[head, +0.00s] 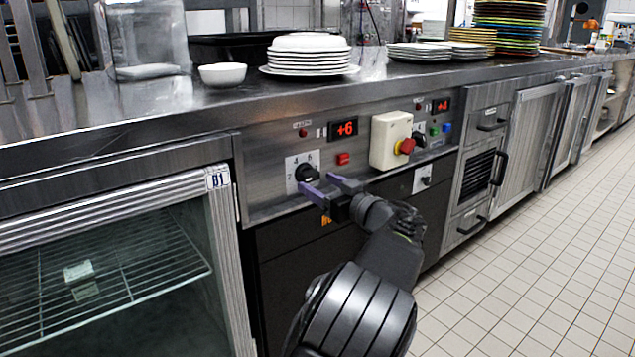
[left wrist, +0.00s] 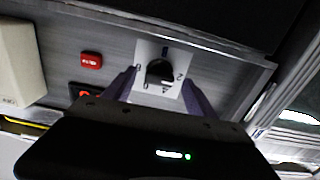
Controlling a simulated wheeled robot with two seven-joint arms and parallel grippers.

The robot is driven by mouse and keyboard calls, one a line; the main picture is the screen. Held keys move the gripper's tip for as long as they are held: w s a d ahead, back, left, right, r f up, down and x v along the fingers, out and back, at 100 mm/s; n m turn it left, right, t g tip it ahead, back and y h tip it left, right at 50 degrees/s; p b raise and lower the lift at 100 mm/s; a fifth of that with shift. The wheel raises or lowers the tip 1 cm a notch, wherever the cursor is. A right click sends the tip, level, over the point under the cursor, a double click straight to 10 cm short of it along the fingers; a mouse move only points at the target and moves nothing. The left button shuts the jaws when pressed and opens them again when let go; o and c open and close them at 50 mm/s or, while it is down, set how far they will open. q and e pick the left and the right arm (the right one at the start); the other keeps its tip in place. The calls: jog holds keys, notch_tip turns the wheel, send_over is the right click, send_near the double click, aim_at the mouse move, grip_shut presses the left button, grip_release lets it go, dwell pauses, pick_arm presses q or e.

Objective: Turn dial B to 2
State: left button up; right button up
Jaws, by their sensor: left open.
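A black dial knob (head: 307,173) sits on a white plate with numbers, on the steel control panel below a red display reading +6. In the left wrist view the same dial (left wrist: 159,72) shows its plate upside down, with 2 and 4 legible. I cannot tell where its pointer stands. A second, smaller dial (head: 425,180) is further right. I cannot read a letter B at either dial. My left gripper (head: 329,189) is open and empty, its purple fingers just in front of the first dial, one towards each side of it. Contact cannot be seen. My right gripper is out of view.
A beige box with a red knob (head: 391,141) projects from the panel, right of the first dial. A red button (head: 343,159) is between them. Stacked white plates (head: 308,56) and a bowl (head: 222,74) stand on the counter above. A glass-fronted cabinet (head: 222,215) is at left.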

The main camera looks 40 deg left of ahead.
pick_arm(q)
jog(key=p+v, duration=0.1)
jog(key=v, duration=0.5)
jog(key=shift+d, duration=0.1)
dwell(0.4)
